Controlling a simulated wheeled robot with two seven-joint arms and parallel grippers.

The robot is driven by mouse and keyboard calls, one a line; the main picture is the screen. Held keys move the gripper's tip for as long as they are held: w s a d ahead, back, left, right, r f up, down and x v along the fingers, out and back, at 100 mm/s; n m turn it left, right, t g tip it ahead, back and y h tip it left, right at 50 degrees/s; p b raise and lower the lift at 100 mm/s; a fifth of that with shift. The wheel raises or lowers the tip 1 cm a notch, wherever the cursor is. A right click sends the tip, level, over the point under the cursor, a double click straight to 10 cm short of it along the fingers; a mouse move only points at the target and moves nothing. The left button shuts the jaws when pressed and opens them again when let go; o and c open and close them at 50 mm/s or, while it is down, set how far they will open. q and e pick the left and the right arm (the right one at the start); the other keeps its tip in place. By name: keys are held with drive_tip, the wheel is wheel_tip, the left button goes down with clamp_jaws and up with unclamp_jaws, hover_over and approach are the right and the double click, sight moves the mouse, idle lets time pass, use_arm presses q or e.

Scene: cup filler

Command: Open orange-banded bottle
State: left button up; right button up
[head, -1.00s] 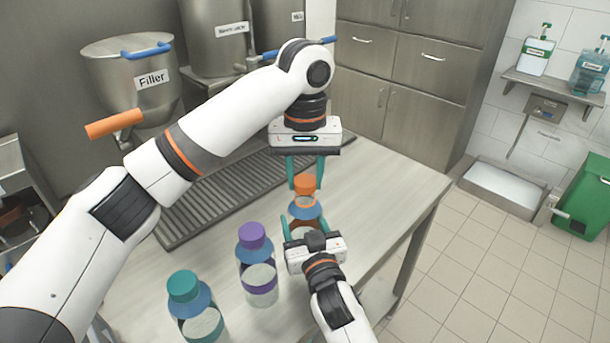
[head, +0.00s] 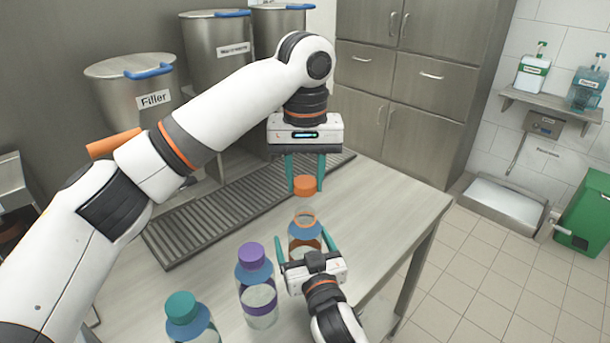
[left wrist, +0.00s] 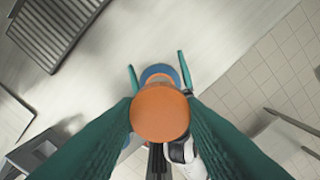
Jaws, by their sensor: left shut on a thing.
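My left gripper (head: 305,188) points down and is shut on the orange cap (head: 305,184), holding it in the air above the orange-banded bottle (head: 305,230). The bottle stands upright on the table with its neck uncovered; it has a blue shoulder and an orange neck ring. In the left wrist view the cap (left wrist: 160,112) sits between the teal fingers and hides most of the bottle, leaving part of its blue shoulder (left wrist: 158,70) in view. My right gripper (head: 303,240) has its fingers on either side of the bottle, with small gaps showing, and looks open. It hides the bottle's lower part.
A purple-capped bottle (head: 257,285) and a teal-capped bottle (head: 190,318) stand on the table to the left. A drain grate (head: 215,215) and the Filler tank (head: 133,90) lie behind. The table (head: 385,205) is clear to the right.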

use_arm(q)
drive_tip(key=shift+f+b, duration=0.5)
use_arm(e)
drive_tip(key=v, duration=1.2)
use_arm(q)
drive_tip(key=shift+s+f, duration=0.1)
use_arm(e)
drive_tip(key=shift+s+d, duration=0.1)
drive_tip(key=shift+s, duration=0.05)
